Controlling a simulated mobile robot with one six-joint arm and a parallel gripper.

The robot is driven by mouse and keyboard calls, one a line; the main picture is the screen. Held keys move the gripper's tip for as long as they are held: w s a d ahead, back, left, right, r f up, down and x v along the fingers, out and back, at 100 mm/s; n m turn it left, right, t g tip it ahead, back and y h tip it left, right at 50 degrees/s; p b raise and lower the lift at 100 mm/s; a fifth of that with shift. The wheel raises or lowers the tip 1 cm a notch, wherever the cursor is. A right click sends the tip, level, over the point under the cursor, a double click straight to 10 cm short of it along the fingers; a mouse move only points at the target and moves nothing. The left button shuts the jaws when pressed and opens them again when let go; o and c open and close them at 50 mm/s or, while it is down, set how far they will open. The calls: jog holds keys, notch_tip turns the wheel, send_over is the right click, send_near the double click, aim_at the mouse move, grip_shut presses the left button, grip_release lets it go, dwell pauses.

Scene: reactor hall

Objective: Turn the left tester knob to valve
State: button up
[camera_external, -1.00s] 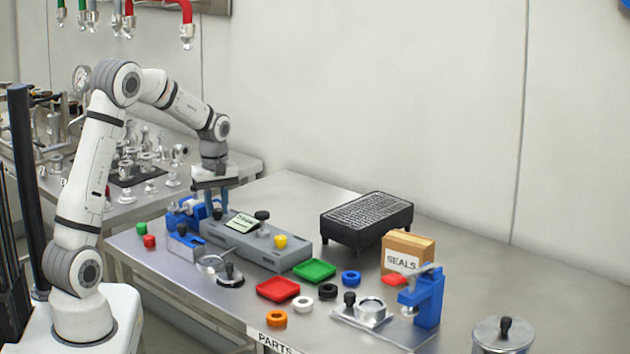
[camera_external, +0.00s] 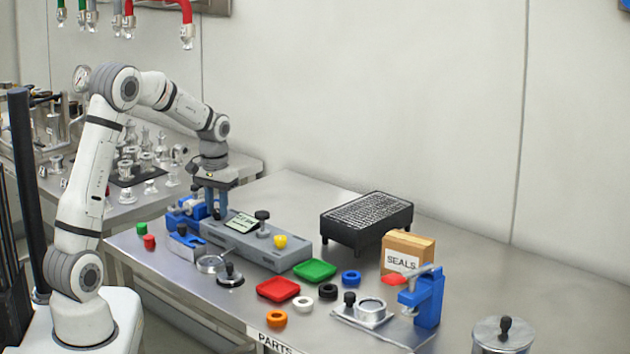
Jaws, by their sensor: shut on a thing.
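The grey tester (camera_external: 272,256) lies on the steel bench with a small lit screen (camera_external: 241,223) on its top; the screen text is too small to read. A black knob (camera_external: 262,215) stands right of the screen, and a yellow part (camera_external: 280,242) sits near the right end. My gripper (camera_external: 216,212) points straight down at the tester's left end and is shut on the left tester knob (camera_external: 217,214). The fingers hide most of that knob, so I cannot tell its exact setting.
Blue fixtures (camera_external: 186,242) stand close to the left of my gripper. Green (camera_external: 314,270) and red (camera_external: 278,289) trays lie in front of the tester. A black grated box (camera_external: 367,222) stands behind right. The bench's back right is clear.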

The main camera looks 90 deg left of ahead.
aim_at(217, 210)
jog(key=shift+m, duration=0.7)
jog(key=o, duration=1)
jog(key=shift+r, duration=3.95)
